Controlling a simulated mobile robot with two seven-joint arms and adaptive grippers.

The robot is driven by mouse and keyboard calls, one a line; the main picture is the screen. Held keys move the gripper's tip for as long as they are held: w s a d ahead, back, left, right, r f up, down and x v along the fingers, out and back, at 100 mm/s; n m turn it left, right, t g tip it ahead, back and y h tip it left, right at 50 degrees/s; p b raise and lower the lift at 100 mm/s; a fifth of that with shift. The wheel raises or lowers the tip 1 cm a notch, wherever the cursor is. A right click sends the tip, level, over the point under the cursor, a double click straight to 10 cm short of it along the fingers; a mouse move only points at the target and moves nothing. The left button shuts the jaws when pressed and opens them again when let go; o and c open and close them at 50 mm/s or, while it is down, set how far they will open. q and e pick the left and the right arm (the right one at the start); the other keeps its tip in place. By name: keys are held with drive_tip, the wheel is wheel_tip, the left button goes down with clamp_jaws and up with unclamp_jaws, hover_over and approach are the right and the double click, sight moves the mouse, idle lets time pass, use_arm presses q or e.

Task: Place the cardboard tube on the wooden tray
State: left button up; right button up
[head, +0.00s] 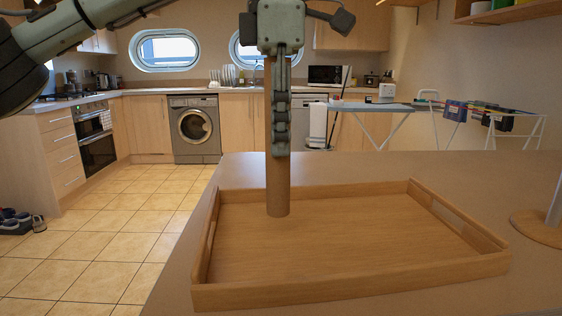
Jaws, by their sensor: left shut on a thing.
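The cardboard tube (278,188) is a plain brown cylinder, held upright in the middle of the head view. My left gripper (281,142) comes down from above and is shut on the tube; its fingers hide part of the tube's upper length. The wooden tray (350,288) is a rectangular tray with low walls and handle slots, lying on the table. The tube's lower end shows over the tray floor, inside the walls, near the back left. I cannot tell whether it touches the floor or hangs just above it. My right gripper is not in view.
A round wooden base with a pale post (540,228) stands to the tray's right. Most of the tray floor is empty. Beyond the table are a drying rack (440,107) and kitchen units.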

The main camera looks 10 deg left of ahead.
use_arm(q)
wheel_tip(320, 180, down, 4)
drive_tip(key=shift+w+f, duration=0.1)
drive_tip(key=shift+w, duration=0.05)
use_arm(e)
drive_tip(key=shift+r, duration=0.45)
use_arm(q)
drive_tip(key=shift+f+b, duration=0.15)
drive_tip(key=shift+b, duration=0.15)
drive_tip(key=o, duration=0.9)
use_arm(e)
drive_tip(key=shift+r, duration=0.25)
